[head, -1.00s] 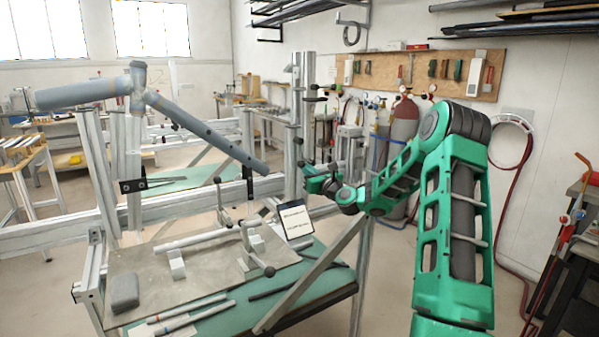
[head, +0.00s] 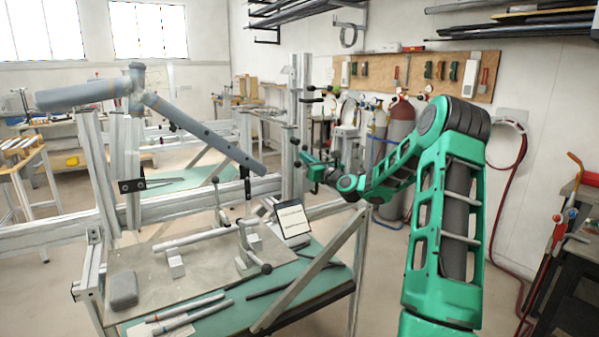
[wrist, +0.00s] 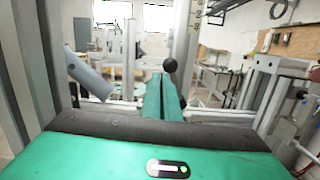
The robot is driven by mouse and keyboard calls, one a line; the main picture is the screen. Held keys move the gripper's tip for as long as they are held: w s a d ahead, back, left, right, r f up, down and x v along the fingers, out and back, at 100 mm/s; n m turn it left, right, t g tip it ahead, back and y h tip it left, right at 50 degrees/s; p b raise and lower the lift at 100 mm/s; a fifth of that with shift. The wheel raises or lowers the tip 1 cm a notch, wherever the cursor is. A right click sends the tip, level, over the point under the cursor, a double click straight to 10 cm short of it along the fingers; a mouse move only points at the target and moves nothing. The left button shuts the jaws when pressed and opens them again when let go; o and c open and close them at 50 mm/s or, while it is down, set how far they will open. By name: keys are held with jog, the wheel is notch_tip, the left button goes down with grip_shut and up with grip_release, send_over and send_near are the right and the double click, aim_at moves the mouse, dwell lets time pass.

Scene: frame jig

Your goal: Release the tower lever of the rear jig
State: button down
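In the head view, my gripper (head: 308,166) is at the aluminium tower (head: 294,110) of the jig, level with its lower part. Small dark knobs and clamp parts show on the tower there, but they are too small to tell apart. In the wrist view, my two green fingers (wrist: 164,96) lie side by side with only a thin dark gap. A black ball knob (wrist: 170,65), which looks like a lever's end, stands just beyond and above the fingertips. Its stem is mostly hidden behind them. I cannot tell whether the fingers touch it.
A grey frame tube (head: 205,132) slants toward the tower; its end shows at left in the wrist view (wrist: 88,76). A lower plate (head: 205,255) carries toggle clamps and a grey block (head: 123,289). A tablet (head: 292,218) stands by it. A diagonal brace (head: 312,280) crosses in front.

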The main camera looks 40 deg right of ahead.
jog(key=shift+w+d+r, duration=0.1)
jog(key=shift+d+r, duration=0.75)
jog(key=shift+r, duration=0.4)
jog(key=shift+a+f, duration=0.35)
jog(key=shift+a, duration=0.1)
send_near(307, 148)
jog(key=a+f, duration=0.4)
jog(key=shift+s+d, duration=0.1)
jog(key=shift+s, duration=0.9)
